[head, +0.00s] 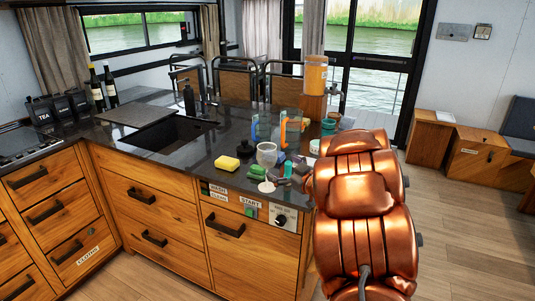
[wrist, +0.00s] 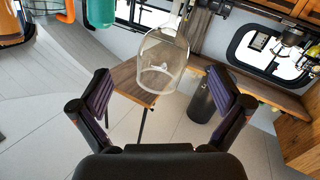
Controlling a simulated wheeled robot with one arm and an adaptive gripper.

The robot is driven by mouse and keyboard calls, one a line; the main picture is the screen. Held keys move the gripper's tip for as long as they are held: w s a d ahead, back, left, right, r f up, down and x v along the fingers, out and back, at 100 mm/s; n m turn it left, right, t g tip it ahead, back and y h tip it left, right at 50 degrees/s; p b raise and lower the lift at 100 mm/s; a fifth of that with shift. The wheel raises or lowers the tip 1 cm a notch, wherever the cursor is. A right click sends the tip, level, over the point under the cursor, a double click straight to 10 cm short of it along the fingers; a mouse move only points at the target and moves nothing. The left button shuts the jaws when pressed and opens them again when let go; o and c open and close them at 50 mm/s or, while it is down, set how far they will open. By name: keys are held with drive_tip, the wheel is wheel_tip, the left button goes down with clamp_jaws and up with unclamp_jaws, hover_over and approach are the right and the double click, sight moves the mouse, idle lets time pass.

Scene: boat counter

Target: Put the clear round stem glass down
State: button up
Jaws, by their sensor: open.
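The clear round stem glass (head: 267,154) is at the front of the dark counter in the head view, bowl up. A pale disc (head: 266,187) below the bowl looks like its foot, and it appears to stand on the counter. The wrist view looks upside down. There the glass bowl (wrist: 162,65) lies between and beyond the fingers, with its stem running out at the top edge. My gripper (wrist: 158,78) is open, with clear gaps between both fingers and the glass. In the head view my copper arm partly hides the gripper beside the glass.
A yellow sponge (head: 227,163) lies left of the glass, and green items (head: 257,172) sit close by it. A black lidded item (head: 246,148), a jug with an orange handle (head: 291,130) and a teal cup (head: 328,126) stand behind. The sink (head: 170,134) is left.

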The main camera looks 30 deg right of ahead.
sight(274, 160)
drive_tip(key=shift+s+a+r+y, duration=0.15)
drive_tip(key=shift+s+r+y, duration=0.15)
drive_tip(key=shift+r+y, duration=0.15)
drive_tip(key=shift+w+a+t+y+p, duration=0.2)
drive_tip(key=shift+w+t+y+p, duration=0.1)
drive_tip(key=shift+w+p, duration=0.1)
drive_tip(key=shift+w+a+r+p, duration=0.1)
drive_tip(key=shift+w+p, duration=0.45)
drive_tip(key=shift+w, duration=0.95)
drive_tip(key=shift+w+a+p, duration=0.1)
drive_tip(key=shift+w+p, duration=0.45)
drive_tip(key=shift+w, duration=1.45)
drive_tip(key=c, duration=1.4)
